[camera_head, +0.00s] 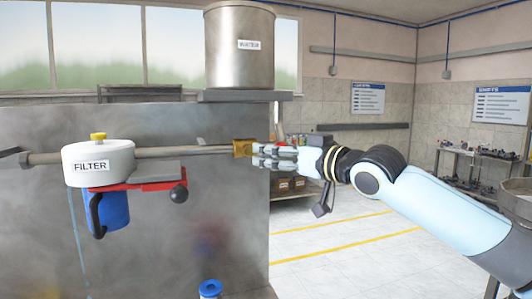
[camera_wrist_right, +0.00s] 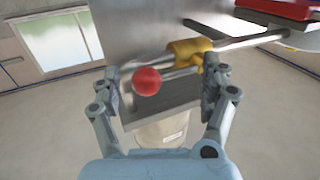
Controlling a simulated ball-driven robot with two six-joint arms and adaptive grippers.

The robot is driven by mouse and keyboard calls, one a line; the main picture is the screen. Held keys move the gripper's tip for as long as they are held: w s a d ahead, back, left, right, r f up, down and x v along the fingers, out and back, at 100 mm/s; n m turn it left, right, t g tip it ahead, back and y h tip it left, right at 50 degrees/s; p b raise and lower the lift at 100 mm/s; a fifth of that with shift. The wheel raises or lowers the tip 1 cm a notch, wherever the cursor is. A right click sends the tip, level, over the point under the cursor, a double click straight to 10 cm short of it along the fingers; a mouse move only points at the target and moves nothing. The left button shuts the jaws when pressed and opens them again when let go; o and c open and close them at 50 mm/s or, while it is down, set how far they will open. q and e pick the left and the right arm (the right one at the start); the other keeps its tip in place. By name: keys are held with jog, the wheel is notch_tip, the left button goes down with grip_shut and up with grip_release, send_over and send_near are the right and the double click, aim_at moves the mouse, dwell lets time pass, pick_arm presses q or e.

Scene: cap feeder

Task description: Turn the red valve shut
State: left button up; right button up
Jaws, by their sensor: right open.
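The valve has a brass body (camera_head: 242,147) on the right end of a horizontal pipe in the head view. In the right wrist view, its brass body (camera_wrist_right: 188,52) shows with a round red knob (camera_wrist_right: 146,81) to its lower left. My right gripper (camera_head: 262,155) is just right of the brass body in the head view, hiding the knob there. In the right wrist view, my right gripper (camera_wrist_right: 165,85) is open, with the red knob between its spread fingers in the picture. I cannot tell whether a finger touches it. My left gripper is out of view.
A white filter housing (camera_head: 98,163) sits on the pipe, above a red bracket (camera_head: 145,183) and a blue cup (camera_head: 113,208). A metal water tank (camera_head: 240,60) stands on a shelf (camera_head: 235,96) above the valve. A grey panel (camera_head: 170,240) is behind. Open floor lies right.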

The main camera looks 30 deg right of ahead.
jog(key=shift+w, duration=0.15)
jog(key=shift+s+r, duration=0.15)
jog(key=shift+s, duration=0.2)
jog(key=shift+c, duration=1.8)
jog(key=shift+w, duration=0.15)
jog(key=shift+c, duration=1.2)
jog(key=c, duration=0.9)
jog(key=shift+d+f, duration=0.1)
jog(key=shift+f, duration=0.1)
grip_shut()
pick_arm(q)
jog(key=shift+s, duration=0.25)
